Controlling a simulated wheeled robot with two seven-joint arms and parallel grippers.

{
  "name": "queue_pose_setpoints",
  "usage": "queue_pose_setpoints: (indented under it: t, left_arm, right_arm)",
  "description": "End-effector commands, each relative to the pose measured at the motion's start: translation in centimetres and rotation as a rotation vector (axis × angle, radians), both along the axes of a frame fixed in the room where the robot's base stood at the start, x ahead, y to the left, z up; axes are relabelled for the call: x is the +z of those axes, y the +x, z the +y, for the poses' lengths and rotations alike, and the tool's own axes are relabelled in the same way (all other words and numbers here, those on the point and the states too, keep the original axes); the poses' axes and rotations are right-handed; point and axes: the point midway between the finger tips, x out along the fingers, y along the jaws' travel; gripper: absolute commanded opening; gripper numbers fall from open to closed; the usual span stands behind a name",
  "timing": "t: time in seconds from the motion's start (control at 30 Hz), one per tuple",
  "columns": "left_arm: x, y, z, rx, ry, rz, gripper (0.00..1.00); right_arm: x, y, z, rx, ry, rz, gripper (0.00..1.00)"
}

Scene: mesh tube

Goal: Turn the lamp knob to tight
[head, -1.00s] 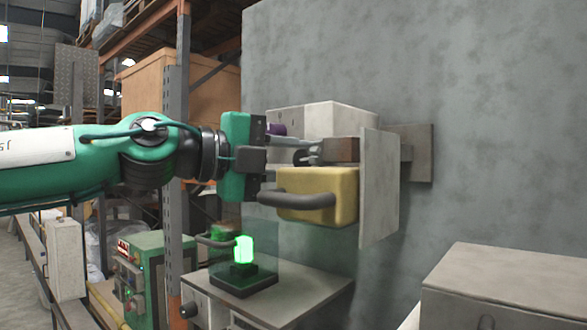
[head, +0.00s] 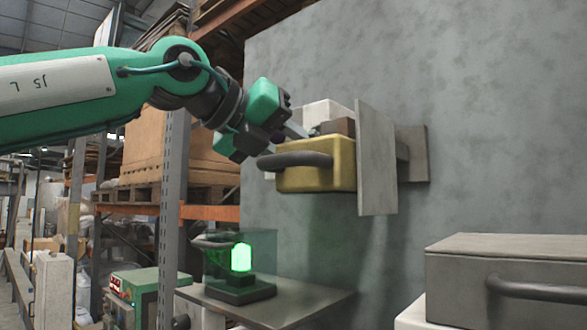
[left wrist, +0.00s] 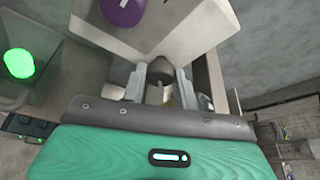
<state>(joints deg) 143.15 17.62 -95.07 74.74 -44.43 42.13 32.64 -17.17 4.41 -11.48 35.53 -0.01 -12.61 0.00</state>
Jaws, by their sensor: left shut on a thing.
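My left gripper (head: 298,131) reaches in from the left to the light-grey box (head: 330,110) on the wall. In the left wrist view, its two grey fingers (left wrist: 159,85) are shut on a small grey-brown knob (left wrist: 160,73) low on that box's face. Most of the knob is hidden between the fingers in the head view. Whether it is the lamp knob is not marked. A purple round part (left wrist: 122,9) sits on the box face above it. A lit green lamp (head: 241,257) stands below, inside a clear cover. My right gripper is out of view.
A yellow box (head: 325,165) with a dark curved handle (head: 295,160) is just below my gripper. A grey upright plate (head: 377,160) stands to its right. A grey case (head: 510,270) with a handle is at lower right. Steel racking stands behind my arm.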

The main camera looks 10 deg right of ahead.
Motion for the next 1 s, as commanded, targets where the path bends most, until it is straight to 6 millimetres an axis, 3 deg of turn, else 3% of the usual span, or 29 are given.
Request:
queue_pose_setpoints:
  t: [0.03, 0.4, 1.0]
  left_arm:
    - [-0.6, 0.0, -0.2, -0.002, 0.032, -0.035, 0.07]
    - [-0.5, -0.1, -0.3, -0.001, 0.236, -0.293, 0.07]
    - [-0.3, -0.2, -0.3, -0.003, 0.395, -0.494, 0.07]
  right_arm:
    - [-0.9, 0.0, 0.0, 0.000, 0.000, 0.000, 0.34]
    - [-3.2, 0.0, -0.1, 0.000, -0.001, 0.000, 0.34]
    - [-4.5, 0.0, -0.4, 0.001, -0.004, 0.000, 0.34]
